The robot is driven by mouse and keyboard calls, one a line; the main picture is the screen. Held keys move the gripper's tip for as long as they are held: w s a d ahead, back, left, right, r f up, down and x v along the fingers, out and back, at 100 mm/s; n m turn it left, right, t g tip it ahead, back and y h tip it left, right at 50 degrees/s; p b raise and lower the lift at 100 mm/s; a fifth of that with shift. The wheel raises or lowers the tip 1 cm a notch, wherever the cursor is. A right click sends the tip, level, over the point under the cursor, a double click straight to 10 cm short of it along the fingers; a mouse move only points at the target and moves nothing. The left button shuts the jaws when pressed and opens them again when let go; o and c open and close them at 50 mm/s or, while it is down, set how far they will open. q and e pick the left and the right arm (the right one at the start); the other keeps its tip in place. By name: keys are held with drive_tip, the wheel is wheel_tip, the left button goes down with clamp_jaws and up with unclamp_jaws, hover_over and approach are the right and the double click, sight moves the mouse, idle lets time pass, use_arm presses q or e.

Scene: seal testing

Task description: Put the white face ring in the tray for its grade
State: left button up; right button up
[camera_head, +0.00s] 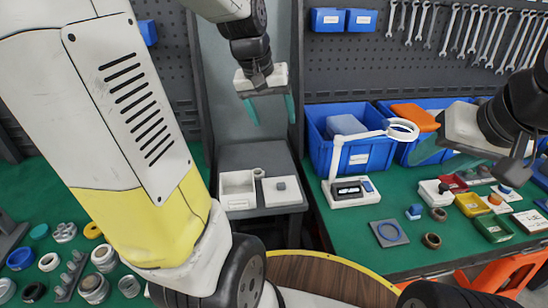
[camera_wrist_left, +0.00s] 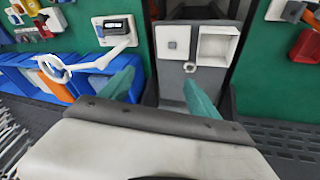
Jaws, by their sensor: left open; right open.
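A small pale ring (camera_head: 259,173) lies on the grey stand (camera_head: 272,212), between a white open box (camera_head: 238,190) and a white block with a grey button (camera_head: 281,190). It also shows in the left wrist view (camera_wrist_left: 189,66); whether its face is white is hard to tell. My left gripper (camera_head: 270,108) is open and empty, above and behind the stand. My right gripper (camera_head: 462,152) is open over the right bench; its fingers are partly hidden. Small coloured trays stand on that bench: red (camera_head: 452,183), yellow (camera_head: 471,205) and green (camera_head: 494,229).
A magnifier lamp with a display base (camera_head: 350,192) stands on the right bench before blue bins (camera_head: 345,150). The left bench holds several rings and fittings (camera_head: 92,285). A round wooden top (camera_head: 325,280) is in front.

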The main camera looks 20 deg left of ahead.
use_arm(q)
drive_tip(key=w+a+f+n+g+y, duration=0.1)
drive_tip(key=w+a+f, duration=0.2)
drive_tip(key=w+f, duration=0.25)
drive_tip(key=w+a+f+n+g, duration=0.1)
drive_tip(key=w+a+f+g, duration=0.15)
drive_tip(key=w+f, duration=0.35)
drive_tip(key=n, duration=0.1)
hover_over(258, 172)
drive_tip(key=shift+y, duration=0.3)
wheel_tip(258, 172, down, 13)
drive_tip(key=shift+a+f, duration=0.1)
drive_tip(key=shift+f, duration=2.75)
clamp_jaws()
